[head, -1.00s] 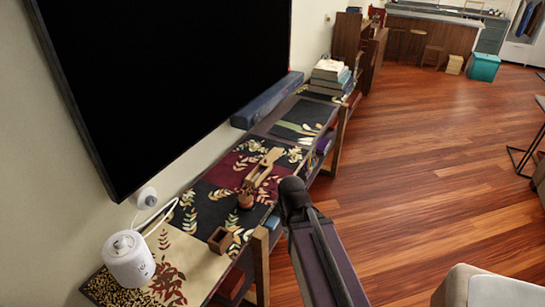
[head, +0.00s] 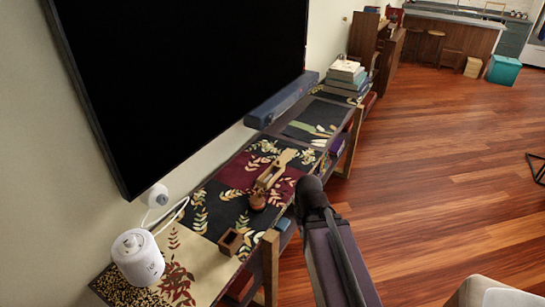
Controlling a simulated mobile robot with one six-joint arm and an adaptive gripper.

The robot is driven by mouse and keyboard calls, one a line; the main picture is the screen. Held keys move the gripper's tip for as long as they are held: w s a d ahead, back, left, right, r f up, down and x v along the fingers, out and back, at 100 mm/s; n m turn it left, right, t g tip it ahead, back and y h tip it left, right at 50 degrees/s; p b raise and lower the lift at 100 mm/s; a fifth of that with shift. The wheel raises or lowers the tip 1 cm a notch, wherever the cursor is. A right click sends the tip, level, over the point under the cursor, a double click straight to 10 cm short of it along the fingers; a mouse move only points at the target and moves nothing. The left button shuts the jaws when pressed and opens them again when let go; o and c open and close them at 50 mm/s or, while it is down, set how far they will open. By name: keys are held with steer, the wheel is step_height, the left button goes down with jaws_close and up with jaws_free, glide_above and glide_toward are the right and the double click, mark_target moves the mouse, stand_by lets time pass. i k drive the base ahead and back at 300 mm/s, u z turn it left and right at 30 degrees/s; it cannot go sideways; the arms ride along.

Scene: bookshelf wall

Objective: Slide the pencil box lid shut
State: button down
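A long light-wood box (head: 270,176), which looks like the pencil box, lies on the patterned runner on the low console under the screen. A paler flat wooden piece (head: 286,157) sticks out at its far end and looks like the lid, partly slid out. The box is small in the head view, so how wide the opening is cannot be told. My dark arm (head: 330,240) rises from the bottom edge to a rounded joint just right of the box. My gripper does not show.
A small round brown pot (head: 257,201) stands close to the box's near end. A square open wooden cup (head: 230,241) and a white canister (head: 137,258) with a cable are nearer. Stacked books (head: 346,75) stand at the far end.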

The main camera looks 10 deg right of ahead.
mark_target(287, 154)
steer(key=i, duration=0.9)
steer(key=z, duration=0.05)
